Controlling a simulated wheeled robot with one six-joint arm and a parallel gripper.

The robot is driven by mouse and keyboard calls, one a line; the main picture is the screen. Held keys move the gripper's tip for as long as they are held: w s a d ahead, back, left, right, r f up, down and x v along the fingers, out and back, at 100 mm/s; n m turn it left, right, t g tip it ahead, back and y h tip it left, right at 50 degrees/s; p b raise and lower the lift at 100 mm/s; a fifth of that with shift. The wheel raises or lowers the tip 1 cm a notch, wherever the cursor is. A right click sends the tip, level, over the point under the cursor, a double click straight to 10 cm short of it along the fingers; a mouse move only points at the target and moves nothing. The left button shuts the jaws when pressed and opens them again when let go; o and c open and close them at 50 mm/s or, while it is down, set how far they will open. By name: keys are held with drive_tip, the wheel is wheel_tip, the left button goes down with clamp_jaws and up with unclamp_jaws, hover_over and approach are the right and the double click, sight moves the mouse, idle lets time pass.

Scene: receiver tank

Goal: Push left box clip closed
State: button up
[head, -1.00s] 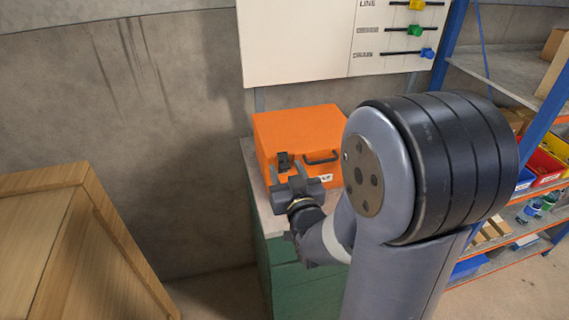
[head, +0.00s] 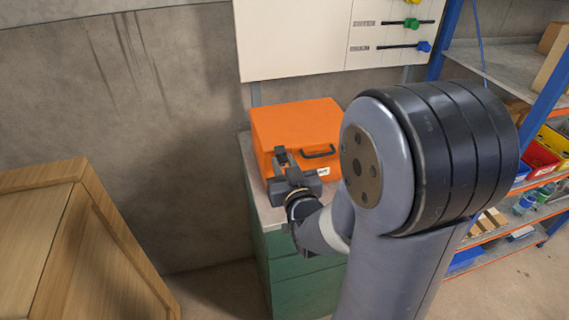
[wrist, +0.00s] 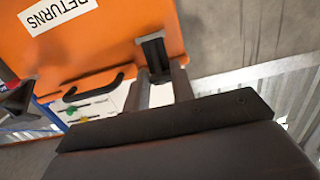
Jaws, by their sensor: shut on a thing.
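The orange box (head: 297,128) stands on a green cabinet against the wall, its front towards me. My gripper (head: 285,163) is at the left part of the box front, its jaws shut on the black left box clip (head: 280,151). In the wrist view, the two grey fingers (wrist: 161,84) reach to the dark clip (wrist: 153,52), one on each side. I cannot tell how far the clip is folded. The black handle (head: 319,154) is to the right of the gripper. My wrist hides part of the box's lower front.
The green cabinet (head: 294,278) has a pale top with little bare room around the box. A white slider board (head: 293,40) hangs above. A wooden crate (head: 105,245) stands at left. Shelves with bins (head: 541,157) are at right. Another dark clip (wrist: 16,98) shows in the wrist view.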

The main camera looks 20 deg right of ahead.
drive_tip(key=shift+w+r+g+p, duration=0.2)
drive_tip(key=shift+r+g+p, duration=0.4)
drive_tip(key=shift+p, duration=0.35)
drive_tip(key=shift+w+f+g+p, duration=0.15)
drive_tip(key=shift+w+g+p, duration=0.15)
drive_tip(key=shift+g+p, duration=0.4)
drive_tip(key=o, duration=1)
drive_tip(key=shift+b+v, duration=0.4)
drive_tip(key=shift+v, duration=5)
